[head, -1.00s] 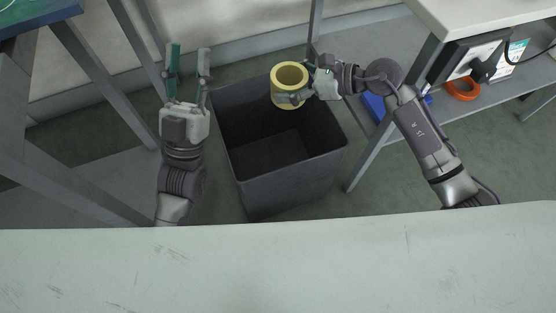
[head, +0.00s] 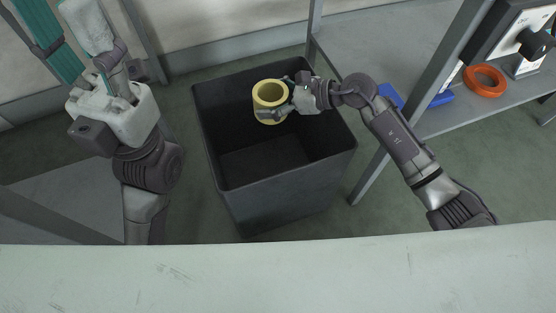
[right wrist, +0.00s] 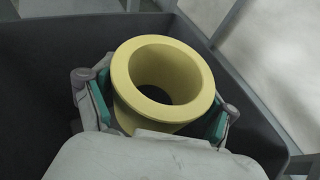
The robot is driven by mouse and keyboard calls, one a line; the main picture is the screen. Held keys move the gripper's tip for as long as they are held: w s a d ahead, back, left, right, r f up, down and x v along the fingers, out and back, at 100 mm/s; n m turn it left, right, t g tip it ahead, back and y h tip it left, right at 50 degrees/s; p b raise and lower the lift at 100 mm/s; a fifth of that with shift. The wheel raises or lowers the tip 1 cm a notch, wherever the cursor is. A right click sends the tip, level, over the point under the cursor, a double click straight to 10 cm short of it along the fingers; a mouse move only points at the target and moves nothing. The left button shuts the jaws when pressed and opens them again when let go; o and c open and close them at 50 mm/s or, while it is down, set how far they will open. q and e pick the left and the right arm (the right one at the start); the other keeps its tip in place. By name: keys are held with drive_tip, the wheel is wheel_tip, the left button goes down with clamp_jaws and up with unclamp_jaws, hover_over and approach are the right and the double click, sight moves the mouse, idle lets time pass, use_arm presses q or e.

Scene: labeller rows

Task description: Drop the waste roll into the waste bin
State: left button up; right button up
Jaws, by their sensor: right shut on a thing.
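The waste roll is a pale yellow hollow cylinder (head: 270,97), also large in the right wrist view (right wrist: 140,88). My right gripper (head: 284,108) is shut on it, with a green-padded finger on each side in the right wrist view (right wrist: 160,104). The roll is held over the opening of the dark grey waste bin (head: 290,205), towards its back wall. The bin's wall also shows in the right wrist view (right wrist: 245,100). My left gripper (head: 62,35) is open and empty, left of the bin, its green-padded fingers spread apart.
A pale surface (head: 280,280) spans the front. A grey shelf (head: 400,40) at right holds an orange ring (head: 485,81) and blue items (head: 440,99). Table legs stand beside the bin. The bin's floor looks clear.

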drive_tip(key=shift+f, duration=0.5)
drive_tip(key=o, duration=1)
